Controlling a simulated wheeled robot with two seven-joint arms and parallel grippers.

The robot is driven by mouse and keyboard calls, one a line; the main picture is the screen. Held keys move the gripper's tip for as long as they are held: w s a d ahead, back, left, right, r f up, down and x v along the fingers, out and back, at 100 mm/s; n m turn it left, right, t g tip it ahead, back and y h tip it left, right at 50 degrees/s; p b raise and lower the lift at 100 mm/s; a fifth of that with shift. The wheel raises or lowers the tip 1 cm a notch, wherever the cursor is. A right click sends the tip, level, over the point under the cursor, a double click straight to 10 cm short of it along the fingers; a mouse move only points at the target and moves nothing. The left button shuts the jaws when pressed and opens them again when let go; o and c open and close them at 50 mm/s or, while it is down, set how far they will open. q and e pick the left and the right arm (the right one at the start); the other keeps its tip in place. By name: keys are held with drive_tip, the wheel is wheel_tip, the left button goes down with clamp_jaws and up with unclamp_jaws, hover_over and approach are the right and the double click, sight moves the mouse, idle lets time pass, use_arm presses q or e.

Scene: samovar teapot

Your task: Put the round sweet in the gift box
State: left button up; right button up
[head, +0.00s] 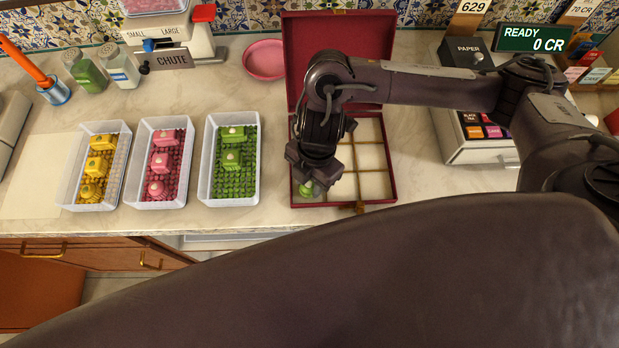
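The open red gift box (391,190) stands on the counter with its lid raised at the back and pale compartments inside. A green sweet (306,187), apparently round, shows at the front left compartment, directly under my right gripper (314,176). The gripper points down over the box's left side and hides part of the sweet. Its fingertips are hidden, so I cannot tell whether they grip the sweet or whether it rests on the compartment floor. The other visible compartments look empty. My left gripper is not in view.
White trays of yellow (97,166), pink (161,162) and green (232,158) sweets stand left of the box. Counter between green tray and box is clear.

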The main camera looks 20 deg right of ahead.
drive_tip(key=o, duration=0.4)
drive_tip(key=shift+o, duration=0.2)
drive_tip(key=shift+w+r+p, duration=0.1)
drive_tip(key=shift+r+p, duration=0.2)
drive_tip(key=shift+r, duration=0.35)
wheel_tip(320, 180, up, 11)
drive_tip(key=d+p, duration=0.1)
drive_tip(key=p, duration=0.1)
drive_tip(key=shift+w+d, duration=0.3)
drive_tip(key=shift+w, duration=0.05)
